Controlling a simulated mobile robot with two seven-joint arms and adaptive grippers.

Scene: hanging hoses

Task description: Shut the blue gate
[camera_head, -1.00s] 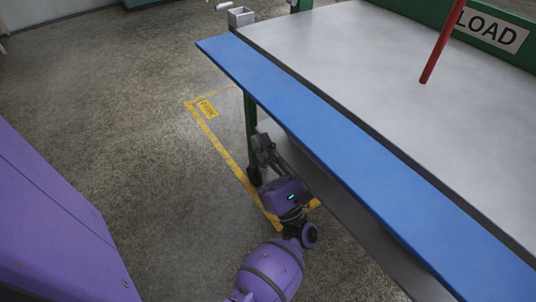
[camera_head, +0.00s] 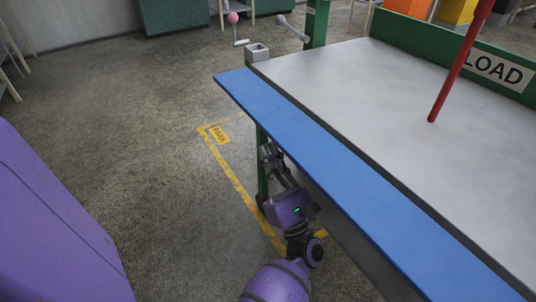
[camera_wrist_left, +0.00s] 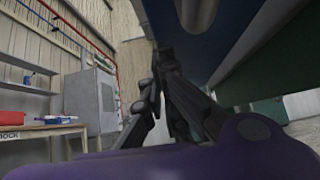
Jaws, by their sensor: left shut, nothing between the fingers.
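The blue gate (camera_head: 360,187) is a long flat panel along the near left edge of a grey-topped table. It sticks outward from the table, roughly level. My left gripper (camera_head: 266,150) is at the gate's outer edge, towards its far end, lower than the panel. Its fingers are shut with nothing between them. In the left wrist view the fingers (camera_wrist_left: 160,72) point up close to the gate's dark blue underside (camera_wrist_left: 210,35). I cannot tell whether they touch it. My right gripper is not in view.
The grey table top (camera_head: 400,130) has a red hanging hose (camera_head: 460,65) over it and a green LOAD board (camera_head: 495,68) behind. A crank handle (camera_head: 238,30) and a small grey box (camera_head: 257,52) are at the far corner. The floor (camera_head: 130,130) left of the gate is clear.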

